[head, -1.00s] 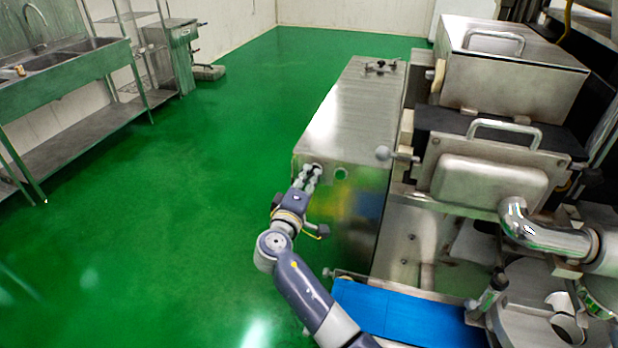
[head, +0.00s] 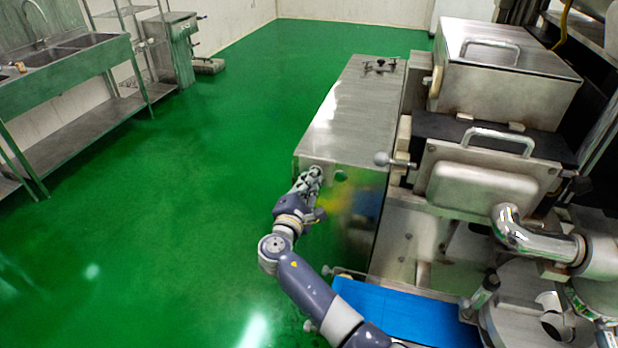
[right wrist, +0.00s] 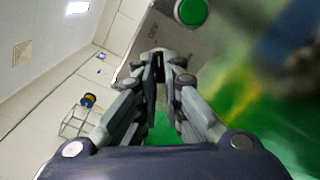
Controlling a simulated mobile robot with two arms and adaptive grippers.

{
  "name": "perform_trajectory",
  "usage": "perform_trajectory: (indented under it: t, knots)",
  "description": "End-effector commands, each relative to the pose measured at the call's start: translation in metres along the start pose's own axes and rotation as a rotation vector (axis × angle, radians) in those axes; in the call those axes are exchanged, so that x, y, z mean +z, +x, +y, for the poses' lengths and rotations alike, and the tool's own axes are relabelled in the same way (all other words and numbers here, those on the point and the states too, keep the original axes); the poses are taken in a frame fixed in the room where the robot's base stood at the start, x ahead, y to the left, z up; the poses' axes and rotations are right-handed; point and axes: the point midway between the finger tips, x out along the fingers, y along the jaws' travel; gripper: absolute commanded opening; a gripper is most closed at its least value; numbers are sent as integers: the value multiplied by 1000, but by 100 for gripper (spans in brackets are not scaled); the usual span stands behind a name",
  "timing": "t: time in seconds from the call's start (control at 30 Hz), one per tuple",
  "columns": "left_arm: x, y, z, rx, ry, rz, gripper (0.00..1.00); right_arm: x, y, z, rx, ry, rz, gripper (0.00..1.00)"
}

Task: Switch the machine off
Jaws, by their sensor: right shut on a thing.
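The machine (head: 345,120) is a stainless steel body. A green round button (head: 340,176) sits on its near end face, and it also shows large in the right wrist view (right wrist: 191,11). My right gripper (head: 314,174) is at the upper left of that face, left of the green button. In the right wrist view my gripper's fingers (right wrist: 160,67) close around a small dark switch knob (right wrist: 158,68) on the panel. The fingers hide most of the knob, so its exact angle cannot be told. My left gripper is not in view.
A blue conveyor belt (head: 395,312) lies below right of my right arm. A ball-ended lever (head: 382,159) sticks out right of the panel. A steel sink bench (head: 75,75) stands far left. The green floor (head: 170,210) between is clear.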

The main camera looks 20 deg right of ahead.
Motion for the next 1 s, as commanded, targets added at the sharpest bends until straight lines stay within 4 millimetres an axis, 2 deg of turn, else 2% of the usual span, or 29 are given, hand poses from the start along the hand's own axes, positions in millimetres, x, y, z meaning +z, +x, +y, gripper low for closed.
perform_trajectory:
  t: [0.3,0.8,0.83,0.9,1.0]
  knots:
    - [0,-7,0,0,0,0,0,3,2,2,3,-102,-6,0]
    - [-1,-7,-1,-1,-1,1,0,3,2,2,5,-119,-7,0]
    - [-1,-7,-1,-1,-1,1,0,3,2,2,5,-119,-7,13]
    - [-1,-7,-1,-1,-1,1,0,3,2,2,5,-119,-6,28]
    - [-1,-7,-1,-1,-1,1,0,2,1,2,4,-118,-5,28]
